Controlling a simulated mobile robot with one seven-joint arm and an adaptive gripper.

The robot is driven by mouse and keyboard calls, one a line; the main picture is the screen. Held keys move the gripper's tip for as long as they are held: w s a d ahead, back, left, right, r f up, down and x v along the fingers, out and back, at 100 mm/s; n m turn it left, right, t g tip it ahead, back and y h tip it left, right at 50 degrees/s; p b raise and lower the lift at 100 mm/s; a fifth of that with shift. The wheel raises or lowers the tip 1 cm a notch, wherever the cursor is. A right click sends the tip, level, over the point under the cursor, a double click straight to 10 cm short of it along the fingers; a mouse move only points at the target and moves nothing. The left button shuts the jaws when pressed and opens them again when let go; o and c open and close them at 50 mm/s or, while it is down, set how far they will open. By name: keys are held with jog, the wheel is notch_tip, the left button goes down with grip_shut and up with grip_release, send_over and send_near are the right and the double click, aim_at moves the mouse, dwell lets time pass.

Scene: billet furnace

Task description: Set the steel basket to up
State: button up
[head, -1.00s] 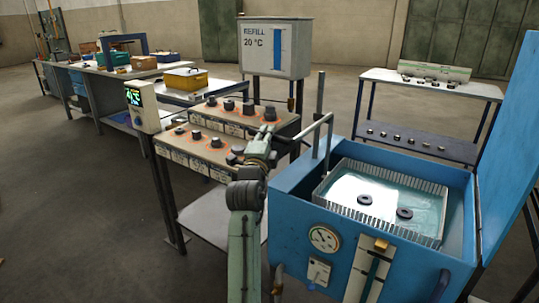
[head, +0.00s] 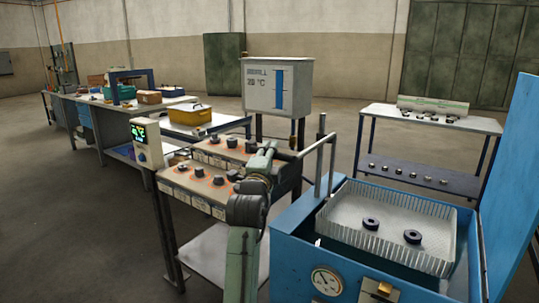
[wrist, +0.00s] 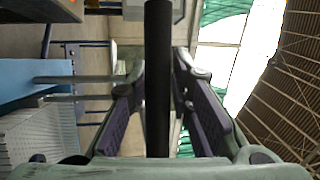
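The steel basket (head: 440,262) is a light, ribbed-wall tray standing raised at the blue tank (head: 300,245), its rim above the tank's edge. Two black rings (head: 371,224) lie flat on its pale floor. The basket wall also shows at lower left in the wrist view (wrist: 30,135). A bent metal rod (head: 315,145) rises at the basket's left side and runs toward my gripper (head: 272,152). In the wrist view, my gripper (wrist: 158,75) has its fingers closed in around a dark bar (wrist: 158,35), apparently the basket's lift handle. The exact finger contact is partly hidden.
The tank's open blue lid (head: 512,180) stands at right. A two-tier table (head: 440,121) stands behind, with open floor between.

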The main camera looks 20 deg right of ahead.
jog(key=o, duration=0.4)
jog(key=shift+s+r, duration=0.1)
jog(key=shift+r, duration=0.25)
jog(key=shift+o, duration=0.2)
jog(key=shift+f, duration=0.15)
jog(key=v, duration=1.2)
jog(key=shift+f, duration=0.1)
